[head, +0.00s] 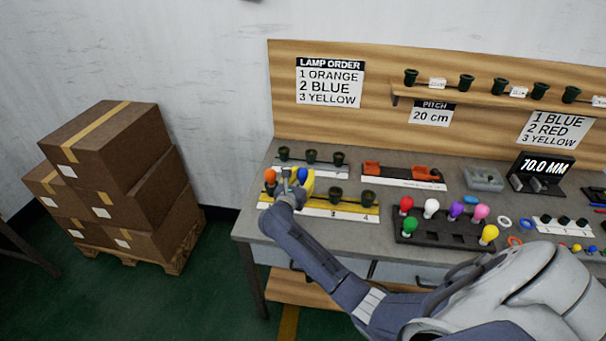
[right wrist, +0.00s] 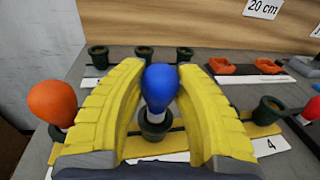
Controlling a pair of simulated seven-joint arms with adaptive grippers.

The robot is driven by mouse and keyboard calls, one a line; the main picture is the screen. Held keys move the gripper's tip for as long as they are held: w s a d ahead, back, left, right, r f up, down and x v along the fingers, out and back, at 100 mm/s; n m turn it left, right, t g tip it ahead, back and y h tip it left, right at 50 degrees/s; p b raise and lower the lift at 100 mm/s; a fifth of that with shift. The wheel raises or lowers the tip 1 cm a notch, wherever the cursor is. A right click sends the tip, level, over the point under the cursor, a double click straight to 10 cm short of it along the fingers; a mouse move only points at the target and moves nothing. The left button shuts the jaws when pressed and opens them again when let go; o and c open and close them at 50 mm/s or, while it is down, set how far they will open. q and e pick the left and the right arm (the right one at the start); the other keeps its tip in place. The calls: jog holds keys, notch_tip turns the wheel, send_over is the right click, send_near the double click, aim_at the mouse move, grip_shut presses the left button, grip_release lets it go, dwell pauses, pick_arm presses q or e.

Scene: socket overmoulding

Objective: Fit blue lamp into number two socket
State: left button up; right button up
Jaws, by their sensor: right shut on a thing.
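The blue lamp (right wrist: 160,82) stands upright between the yellow fingers of my right gripper (right wrist: 158,100), which is shut on it. In the head view the blue lamp (head: 302,175) shows beside my right gripper (head: 291,186). A dark green socket (right wrist: 154,128) is directly under the lamp, and the lamp's pale neck meets its mouth; I cannot tell how deep it sits. The orange lamp (right wrist: 52,103) stands to the left on the same yellow strip (head: 325,208). Sockets three (head: 336,194) and four (head: 368,198) are empty. My left gripper is not in view.
Three empty sockets (head: 311,157) stand on a strip behind. A black tray (head: 442,234) with red, white, purple, pink, yellow and green lamps lies to the right. The lamp order sign (head: 330,82) reads orange, blue, yellow. Orange holders (head: 400,172) lie at the back.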

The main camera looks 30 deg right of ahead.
jog(key=shift+f, duration=0.45)
jog(key=o, duration=1.1)
jog(key=v, duration=1.2)
